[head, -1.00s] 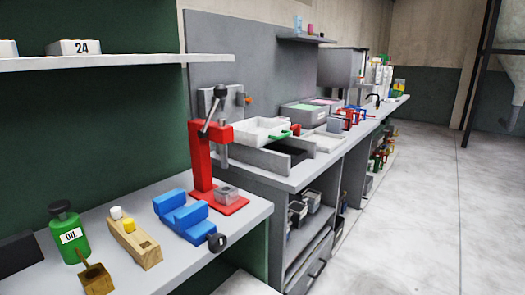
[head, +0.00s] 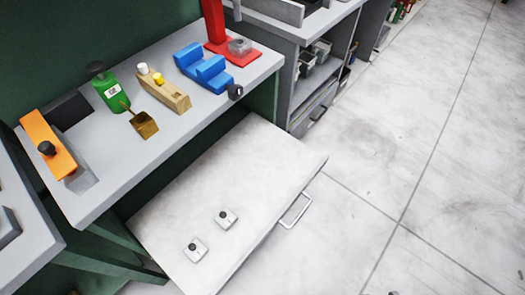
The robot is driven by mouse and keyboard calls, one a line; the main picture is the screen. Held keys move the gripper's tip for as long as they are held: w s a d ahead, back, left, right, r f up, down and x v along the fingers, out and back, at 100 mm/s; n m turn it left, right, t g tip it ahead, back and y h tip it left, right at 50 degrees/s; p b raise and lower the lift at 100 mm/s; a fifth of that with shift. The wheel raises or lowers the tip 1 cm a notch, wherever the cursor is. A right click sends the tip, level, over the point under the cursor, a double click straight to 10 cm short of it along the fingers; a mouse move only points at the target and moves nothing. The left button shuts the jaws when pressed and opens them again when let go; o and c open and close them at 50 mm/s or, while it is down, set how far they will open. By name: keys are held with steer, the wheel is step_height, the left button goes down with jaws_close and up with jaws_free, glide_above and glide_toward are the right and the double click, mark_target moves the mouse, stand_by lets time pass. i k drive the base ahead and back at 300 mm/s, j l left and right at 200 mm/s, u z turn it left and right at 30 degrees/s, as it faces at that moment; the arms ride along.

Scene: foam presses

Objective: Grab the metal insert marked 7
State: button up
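Two small pale square pieces, each with a dark round knob, lie on a low white surface with a metal handle (head: 295,211). One piece (head: 226,218) lies farther back and right, the other piece (head: 195,250) nearer and left. They may be metal inserts, but no number can be read on either. A grey block (head: 239,46) sits on the red press base (head: 246,57) on the bench; no mark shows on it. My gripper is not in view.
Open pale floor (head: 400,150) lies at the right.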

mark_target(196, 250)
steer(key=k+l+u, duration=0.1)
steer(key=u, duration=0.2)
steer(key=k+l+u, duration=0.15)
steer(key=l+u, duration=0.15)
steer(key=u, duration=0.4)
